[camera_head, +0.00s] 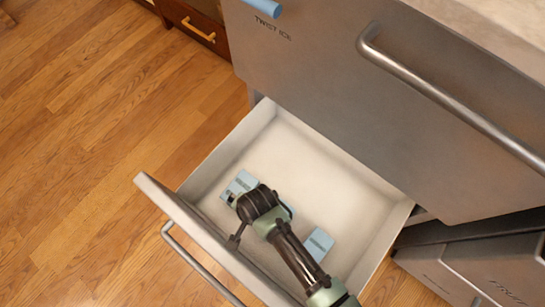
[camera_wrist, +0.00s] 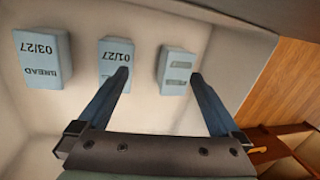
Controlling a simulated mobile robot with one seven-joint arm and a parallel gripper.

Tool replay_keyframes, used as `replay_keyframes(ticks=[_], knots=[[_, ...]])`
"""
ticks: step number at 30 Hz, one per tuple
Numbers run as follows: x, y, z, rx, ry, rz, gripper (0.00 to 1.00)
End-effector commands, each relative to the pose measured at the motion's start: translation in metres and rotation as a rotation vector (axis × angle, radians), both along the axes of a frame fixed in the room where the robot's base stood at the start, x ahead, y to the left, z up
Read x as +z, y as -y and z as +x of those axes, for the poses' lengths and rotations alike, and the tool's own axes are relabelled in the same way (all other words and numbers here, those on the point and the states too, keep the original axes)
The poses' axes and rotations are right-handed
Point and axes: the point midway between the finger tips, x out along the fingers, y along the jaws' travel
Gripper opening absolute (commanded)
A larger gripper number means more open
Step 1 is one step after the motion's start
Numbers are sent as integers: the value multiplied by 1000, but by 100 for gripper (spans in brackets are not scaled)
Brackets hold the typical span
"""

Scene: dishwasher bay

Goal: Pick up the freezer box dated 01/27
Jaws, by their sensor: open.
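The light-blue freezer box dated 01/27 (camera_wrist: 112,50) is the middle one of three boxes on the drawer floor in the wrist view; its print appears upside down. My gripper (camera_wrist: 160,75) is open and empty above the boxes. Its left finger overlaps the right part of the 01/27 box in the picture. Its right finger ends by the right edge of another blue box (camera_wrist: 176,62) with two grey strips. I cannot tell how high the fingers are. In the head view my gripper (camera_head: 250,203) covers most of the middle box.
A box marked 03/27 and BREAD (camera_wrist: 42,60) lies at the left in the wrist view. The open white drawer (camera_head: 345,190) has walls around the boxes and bare floor towards the cabinet. A bar handle (camera_head: 430,90) projects from the steel front above.

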Motion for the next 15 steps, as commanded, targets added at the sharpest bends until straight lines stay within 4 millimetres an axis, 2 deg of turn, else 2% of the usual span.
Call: replay_keyframes(ticks=[1,3,6,11,15], knots=[[-32,22,0,-14,-29,-53,100],[-48,44,2,-48,-59,-105,100],[-61,67,7,-85,-83,-159,100],[-72,82,13,-113,-97,-195,100],[-97,83,12,-113,-98,-198,100]])
